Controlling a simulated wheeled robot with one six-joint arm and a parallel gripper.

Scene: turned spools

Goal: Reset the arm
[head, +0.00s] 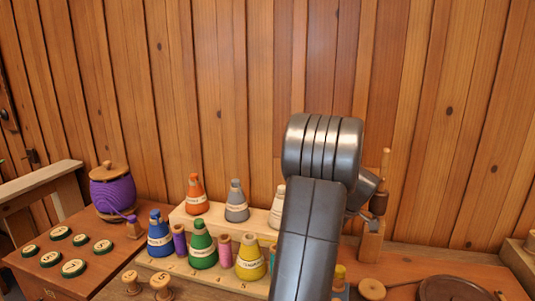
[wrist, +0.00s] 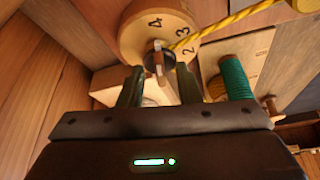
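My arm (head: 312,210) rises in front of the shelves in the head view, bent at the top, and hides most of my gripper there. In the wrist view my gripper (wrist: 160,78) has its two dark fingers apart, with a gap between them. A round wooden dial (wrist: 150,25) marked with numbers is just beyond the fingertips. Its small central knob (wrist: 158,58) shows between the fingers, with space on both sides. I see nothing held.
Colored cone spools (head: 202,245) stand on a stepped wooden rack (head: 180,265) beside my arm. A purple spool jar (head: 112,192) and several numbered discs (head: 74,268) are at left. In the wrist view, a yellow cord (wrist: 235,28) and green spool (wrist: 235,78) are close at right.

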